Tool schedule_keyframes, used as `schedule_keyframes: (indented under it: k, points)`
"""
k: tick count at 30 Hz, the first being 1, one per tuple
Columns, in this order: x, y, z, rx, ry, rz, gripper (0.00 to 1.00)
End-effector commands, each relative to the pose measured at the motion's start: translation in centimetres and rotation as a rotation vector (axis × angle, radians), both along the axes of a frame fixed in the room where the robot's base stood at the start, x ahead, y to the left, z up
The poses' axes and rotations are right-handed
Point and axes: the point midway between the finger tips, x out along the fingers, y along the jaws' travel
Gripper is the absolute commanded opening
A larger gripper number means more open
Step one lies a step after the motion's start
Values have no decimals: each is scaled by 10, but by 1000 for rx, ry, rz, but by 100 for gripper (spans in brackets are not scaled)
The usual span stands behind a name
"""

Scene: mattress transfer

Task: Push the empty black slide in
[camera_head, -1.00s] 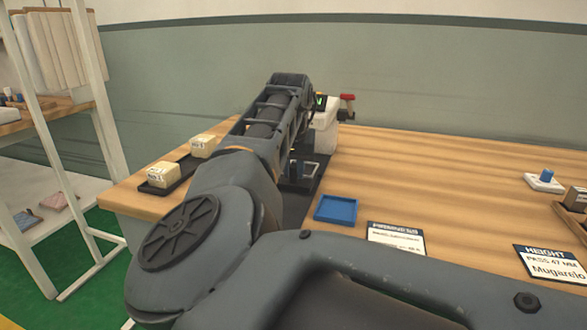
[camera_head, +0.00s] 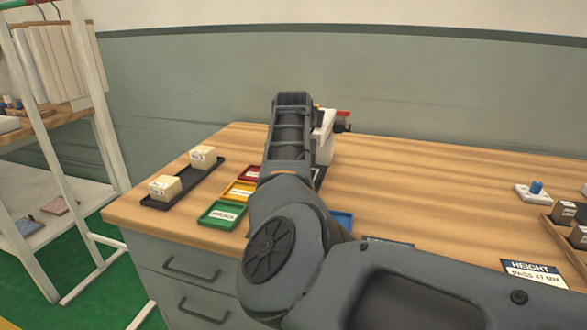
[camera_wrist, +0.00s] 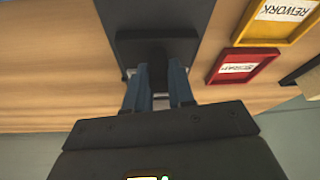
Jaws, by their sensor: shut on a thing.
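In the wrist view my gripper (camera_wrist: 158,80) has its two blue-grey fingers closed on a narrow dark part of the black slide (camera_wrist: 155,47). The slide's wide dark plate lies just beyond the fingertips, over a dark grey strip (camera_wrist: 168,13). No item shows on the visible part of the plate. In the head view my own arm hides the gripper and the slide. The white machine body (camera_head: 324,137) with a red-topped part (camera_head: 343,113) stands just behind my forearm.
Red (camera_head: 249,173), yellow (camera_head: 238,191) and green (camera_head: 220,214) trays lie left of my arm. A black tray (camera_head: 212,176) holds two cream blocks. A blue tray (camera_head: 343,218) is partly hidden. The wooden table (camera_head: 430,190) is mostly clear to the right.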

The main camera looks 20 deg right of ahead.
Motion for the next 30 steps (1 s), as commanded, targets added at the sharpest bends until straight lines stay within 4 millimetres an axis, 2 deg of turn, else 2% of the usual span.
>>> schedule_keyframes:
  k: [1,15,16,18,23,30]
  points:
    - [6,1,12,-2,-13,6,0]
    - [7,-1,1,5,-5,5,0]
    - [6,-1,0,5,-5,5,26]
    - [6,-2,0,5,-2,5,33]
    - [5,-2,-2,4,2,3,48]
    - [4,-2,-3,4,6,3,48]
